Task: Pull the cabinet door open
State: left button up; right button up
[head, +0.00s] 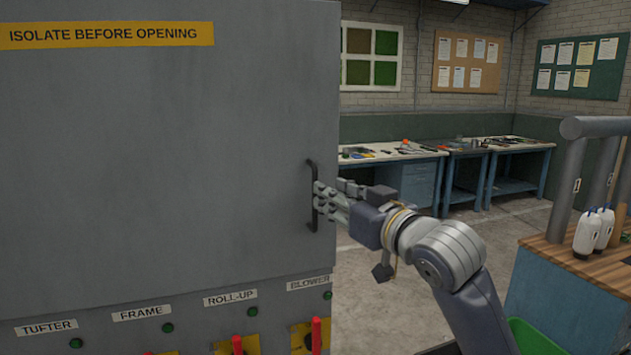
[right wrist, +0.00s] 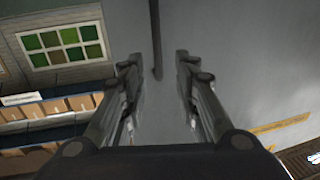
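The cabinet door (head: 160,150) is a large grey panel on the left of the head view, and it looks shut. Its dark vertical bar handle (head: 310,172) is near the door's right edge. My right gripper (head: 318,199) is at the handle, with its fingers pointing left toward the door. In the right wrist view, its two fingers (right wrist: 157,68) are spread apart. The handle (right wrist: 156,40) shows between the fingertips, with gaps on both sides. My left gripper is not in view.
Below the door is a panel with red levers (head: 316,335), green lights and labels such as BLOWER. A workbench (head: 390,152) with tools stands at the back. A wood-topped stand (head: 560,262) with white bottles is at the right. Floor is clear between.

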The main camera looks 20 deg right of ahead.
jog(key=p+x, duration=0.2)
jog(key=x, duration=0.5)
jog(key=shift+w, duration=0.35)
jog(key=shift+w, duration=0.1)
grip_shut()
